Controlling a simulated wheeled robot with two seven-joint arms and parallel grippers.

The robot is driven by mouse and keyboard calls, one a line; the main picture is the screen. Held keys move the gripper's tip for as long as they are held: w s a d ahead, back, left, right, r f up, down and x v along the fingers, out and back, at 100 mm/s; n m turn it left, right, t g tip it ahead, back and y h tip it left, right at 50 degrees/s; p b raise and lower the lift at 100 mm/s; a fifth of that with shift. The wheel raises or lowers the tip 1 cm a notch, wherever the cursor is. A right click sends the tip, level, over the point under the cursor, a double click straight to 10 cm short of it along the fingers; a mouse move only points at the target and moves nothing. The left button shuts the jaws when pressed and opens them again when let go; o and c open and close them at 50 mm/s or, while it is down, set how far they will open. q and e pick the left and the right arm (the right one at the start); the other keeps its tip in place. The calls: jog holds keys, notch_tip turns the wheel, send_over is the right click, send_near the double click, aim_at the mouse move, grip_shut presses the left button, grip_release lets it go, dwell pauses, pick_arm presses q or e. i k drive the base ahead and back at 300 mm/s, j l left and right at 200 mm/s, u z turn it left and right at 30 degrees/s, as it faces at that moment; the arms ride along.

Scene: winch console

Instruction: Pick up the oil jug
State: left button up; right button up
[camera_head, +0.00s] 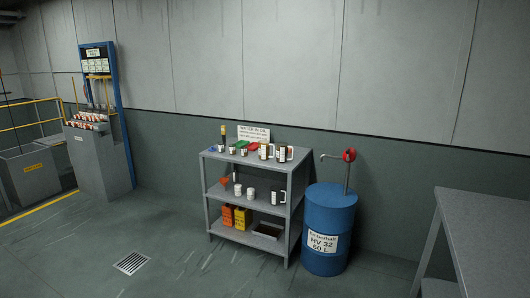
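A grey three-tier shelf unit (296,180) stands against the wall right of centre. Several small bottles, cans and containers crowd its top. A pale vessel with what looks like a handle (289,154) stands at the top's right end. A white and dark vessel with a handle (278,197) stands at the right of the middle shelf, near two small white containers (244,191). I cannot tell which vessel is the oil jug at this size. Neither of my grippers is in view.
A blue drum (329,217) labelled HV 32 with a red-handled pump (349,156) stands right of the shelf. A grey table (493,225) is at right. A blue-framed console (102,135) and yellow railing are at left. Floor before the shelf is clear, with a drain grate (132,263).

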aim_at(264, 145)
jog(key=i+j+u, duration=0.3)
jog(key=i, duration=0.5)
jog(key=i+u, duration=0.35)
jog(key=i, duration=0.4)
